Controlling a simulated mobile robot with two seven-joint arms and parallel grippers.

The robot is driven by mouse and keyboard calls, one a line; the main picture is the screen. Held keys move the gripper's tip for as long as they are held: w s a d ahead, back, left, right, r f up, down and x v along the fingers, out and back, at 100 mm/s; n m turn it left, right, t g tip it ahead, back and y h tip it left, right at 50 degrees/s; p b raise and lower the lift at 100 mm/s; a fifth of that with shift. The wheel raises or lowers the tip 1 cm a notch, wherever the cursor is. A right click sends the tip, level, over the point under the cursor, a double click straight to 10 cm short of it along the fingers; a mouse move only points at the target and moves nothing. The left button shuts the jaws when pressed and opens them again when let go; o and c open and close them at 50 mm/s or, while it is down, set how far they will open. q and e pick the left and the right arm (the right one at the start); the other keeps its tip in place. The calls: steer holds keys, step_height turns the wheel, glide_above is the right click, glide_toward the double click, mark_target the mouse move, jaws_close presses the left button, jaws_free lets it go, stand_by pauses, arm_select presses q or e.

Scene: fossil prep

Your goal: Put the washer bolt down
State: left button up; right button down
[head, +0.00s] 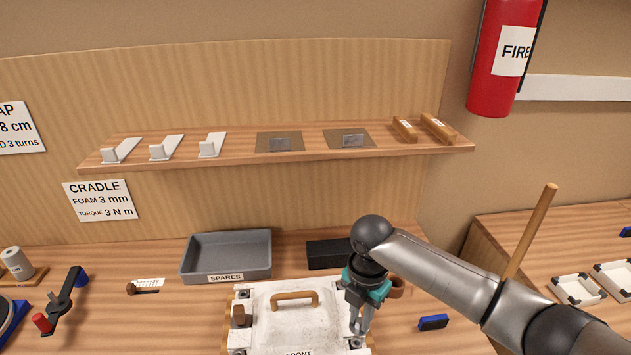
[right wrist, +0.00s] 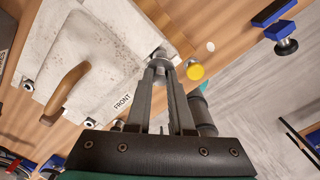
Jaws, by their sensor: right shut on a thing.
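My right gripper (head: 360,325) points down at the front right corner of a white, speckled lid (head: 275,332) marked FRONT. In the right wrist view my fingertips (right wrist: 161,68) are shut on a small grey metal piece, the washer bolt (right wrist: 160,54), at that corner of the lid. I cannot tell whether the bolt touches the lid or is just above it. The lid has a brown arched handle (head: 295,297), also in the right wrist view (right wrist: 62,94). Other small metal fittings show at the lid's corners. My left gripper is not in view.
A grey SPARES tray (head: 226,279) and a black block (head: 328,254) stand behind the lid. A blue block (head: 433,322) lies to its right. A yellow round thing (right wrist: 196,72) is close beside my fingertips. A shelf (head: 290,160) runs above the bench.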

steer(key=shift+m+b, duration=0.4)
steer(key=shift+b, duration=0.1)
steer(key=s+m+b, duration=0.1)
steer(key=m+b, duration=0.5)
steer(key=m, duration=0.1)
steer(key=s+m+b, duration=0.1)
steer(key=m+b, duration=0.1)
steer(key=m, duration=0.2)
steer(key=shift+s+d+f+b, duration=0.2)
steer(key=shift+s+b, duration=0.1)
steer(key=shift+b, duration=0.1)
steer(key=s+m+b, duration=0.2)
steer(key=m+b, duration=0.1)
steer(key=m, duration=0.1)
steer(key=s+d+f+m+b, duration=0.1)
steer(key=s+m+b, duration=0.2)
steer(key=m+b, duration=0.1)
steer(key=s+d+f+m+b, duration=0.1)
steer(key=s+m+b, duration=0.1)
steer(key=m, duration=0.4)
steer(key=shift+s+d+f+b, duration=0.15)
steer(key=shift+s+f+b, duration=0.1)
steer(key=shift+b, duration=0.45)
steer(key=shift+s+r+m, duration=0.1)
steer(key=shift+s+m, duration=0.1)
steer(key=shift+m, duration=0.2)
